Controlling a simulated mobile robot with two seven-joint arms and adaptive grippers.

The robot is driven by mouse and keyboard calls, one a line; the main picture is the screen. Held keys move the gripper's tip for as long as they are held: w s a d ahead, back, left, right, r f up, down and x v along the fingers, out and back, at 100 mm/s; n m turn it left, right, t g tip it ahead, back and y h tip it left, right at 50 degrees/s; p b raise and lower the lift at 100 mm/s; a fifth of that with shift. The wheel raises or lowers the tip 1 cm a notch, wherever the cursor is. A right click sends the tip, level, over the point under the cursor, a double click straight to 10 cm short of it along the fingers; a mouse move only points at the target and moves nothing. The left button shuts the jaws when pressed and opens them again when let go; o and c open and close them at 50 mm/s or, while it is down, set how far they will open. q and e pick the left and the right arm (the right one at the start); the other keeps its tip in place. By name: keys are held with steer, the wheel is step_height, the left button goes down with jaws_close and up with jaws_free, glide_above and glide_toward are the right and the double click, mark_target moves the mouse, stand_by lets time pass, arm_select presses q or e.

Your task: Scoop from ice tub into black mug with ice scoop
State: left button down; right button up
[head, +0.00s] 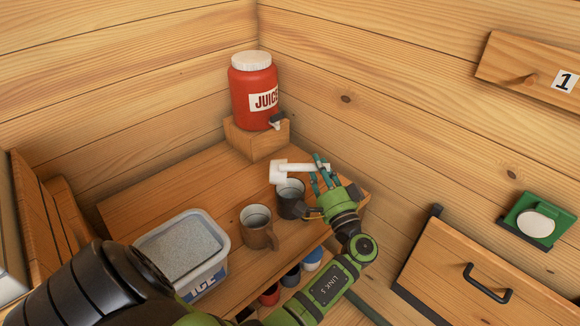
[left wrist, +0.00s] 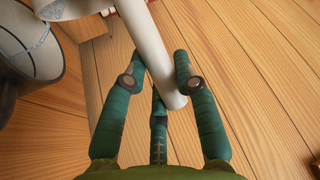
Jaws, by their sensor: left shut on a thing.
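The white ice scoop (head: 279,174) is held by its handle in my left gripper (head: 318,165). In the left wrist view the gripper's fingers (left wrist: 158,65) close around the white handle (left wrist: 150,45). The scoop's head is at or above the far side of the black mug (head: 291,203), which stands upright on the shelf. The mug's dark rim also shows at the left edge of the left wrist view (left wrist: 60,68). The white ice tub (head: 218,268), full of pale grainy ice, stands at the front left, partly behind my arm. I cannot tell whether the scoop holds ice.
A brown mug (head: 258,232) stands between the tub and the black mug. A red juice dispenser (head: 252,88) sits on a wooden block (head: 258,142) in the corner. Several coloured items sit on a lower shelf. The wooden top (head: 165,192) is bare at the back left.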

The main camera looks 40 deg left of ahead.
arm_select(q)
steer(key=shift+w+d+f+m+t+b, duration=0.35)
steer(key=shift+f+m+t+b, duration=0.15)
steer(key=shift+m+b, duration=0.4)
steer(key=shift+w+d+f+m+t+b, duration=0.2)
steer(key=shift+d+f+m+t+b, duration=0.15)
steer(key=shift+f+m+b, duration=0.4)
stand_by(0.5)
steer(key=shift+w+d+f+m+t+b, duration=0.1)
steer(key=shift+f+m+t+b, duration=0.35)
steer(key=shift+m, duration=0.3)
steer(key=shift+w+d+f+m+t+b, duration=0.1)
steer(key=shift+f+m+t+b, duration=0.25)
steer(key=shift+m+b, duration=0.35)
